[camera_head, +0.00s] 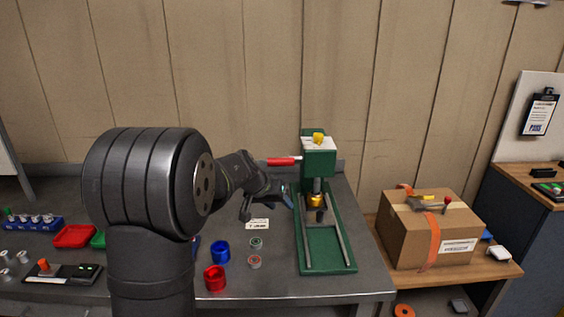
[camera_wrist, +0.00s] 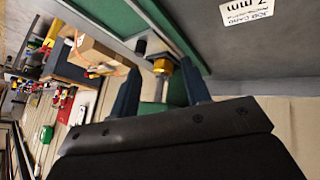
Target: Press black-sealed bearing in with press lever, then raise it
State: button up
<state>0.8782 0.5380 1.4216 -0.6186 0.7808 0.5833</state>
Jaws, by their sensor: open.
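The green press (camera_head: 326,235) stands on the bench with its base running toward the viewer. Its red-handled lever (camera_head: 281,161) sticks out level to the left of the press head (camera_head: 319,157). A brass piece (camera_head: 316,200) sits under the ram, with a small dark part (camera_head: 320,215) just in front of it. I cannot tell whether that part is the black-sealed bearing. My gripper (camera_head: 268,204) is open and empty, left of the ram and below the lever, apart from it. In the wrist view, the brass piece (camera_wrist: 163,66) shows beyond and between the open fingers.
A green-ringed part (camera_head: 256,243) and a red-ringed part (camera_head: 254,262) lie left of the press. Blue (camera_head: 220,252) and red (camera_head: 214,278) cups stand nearby. A job card (camera_head: 259,224) lies behind them. A cardboard box (camera_head: 430,230) stands to the right.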

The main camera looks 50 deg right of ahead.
jog(key=w+a+r+n+g+h, duration=0.2)
jog(key=w+a+r+n+g, duration=0.2)
jog(key=a+r+n, duration=0.3)
jog(key=n+g+h, duration=0.2)
jog(key=n+h, duration=0.3)
jog(key=n, duration=0.2)
send_near(271, 162)
jog(key=x, duration=1.3)
jog(key=shift+a, duration=0.1)
grip_shut()
